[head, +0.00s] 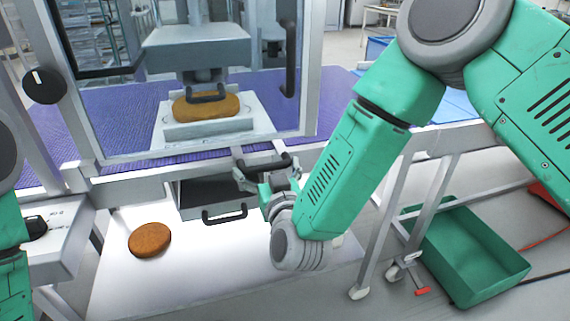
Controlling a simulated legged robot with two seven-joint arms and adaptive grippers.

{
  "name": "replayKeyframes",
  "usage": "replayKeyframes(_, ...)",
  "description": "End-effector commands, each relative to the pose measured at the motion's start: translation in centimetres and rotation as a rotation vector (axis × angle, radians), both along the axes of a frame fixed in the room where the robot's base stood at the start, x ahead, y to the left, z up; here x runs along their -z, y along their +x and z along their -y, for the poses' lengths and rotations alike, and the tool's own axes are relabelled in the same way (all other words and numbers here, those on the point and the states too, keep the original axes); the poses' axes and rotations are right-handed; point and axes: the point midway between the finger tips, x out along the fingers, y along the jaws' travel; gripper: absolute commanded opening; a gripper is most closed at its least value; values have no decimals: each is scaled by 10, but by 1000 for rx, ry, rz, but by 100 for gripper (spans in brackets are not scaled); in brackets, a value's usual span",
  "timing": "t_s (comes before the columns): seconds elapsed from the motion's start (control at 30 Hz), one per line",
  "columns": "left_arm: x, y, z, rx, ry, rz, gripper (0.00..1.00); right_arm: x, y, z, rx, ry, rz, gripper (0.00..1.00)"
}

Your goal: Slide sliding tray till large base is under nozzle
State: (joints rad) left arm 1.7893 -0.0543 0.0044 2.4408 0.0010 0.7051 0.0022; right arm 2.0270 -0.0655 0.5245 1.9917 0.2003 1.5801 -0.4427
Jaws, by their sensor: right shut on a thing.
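A brown, rounded base (222,107) sits on a white, stepped sliding tray (252,124) inside the machine, behind a clear front panel. The grey block with the nozzle (197,48) is above it; the nozzle tip cannot be made out clearly. My right gripper (262,172) is in front of the machine below the panel, shut on a dark handle (276,161). The handle's link to the tray is hidden. My left arm shows only at the left edge, and its gripper is out of view.
Another brown round piece (150,240) lies on the white surface (190,270) below. A grey drawer (195,199) with a black handle is beside my right gripper. A green bin (470,250) stands on the floor at right. A black knob (44,86) is on the left post.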

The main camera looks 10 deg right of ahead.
Motion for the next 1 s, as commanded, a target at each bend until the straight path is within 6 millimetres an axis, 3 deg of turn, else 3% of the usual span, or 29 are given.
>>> replayKeyframes(0.5, -1, 0, 0, 1, 0, 0, 62, -6, 4, -5, 11, 0, 16, 42)
replayKeyframes(0.53, -1, 0, 0, 1, 0, 0, 62, -6, 4, -5, 11, 1, 16, 100)
replayKeyframes(0.87, -1, -2, 0, 0, 0, 2, 62, -2, -1, -5, 6, -2, 7, 100)
replayKeyframes(1.0, -1, -2, 1, 0, 1, 3, 62, -1, -17, -4, 4, -2, 3, 100)
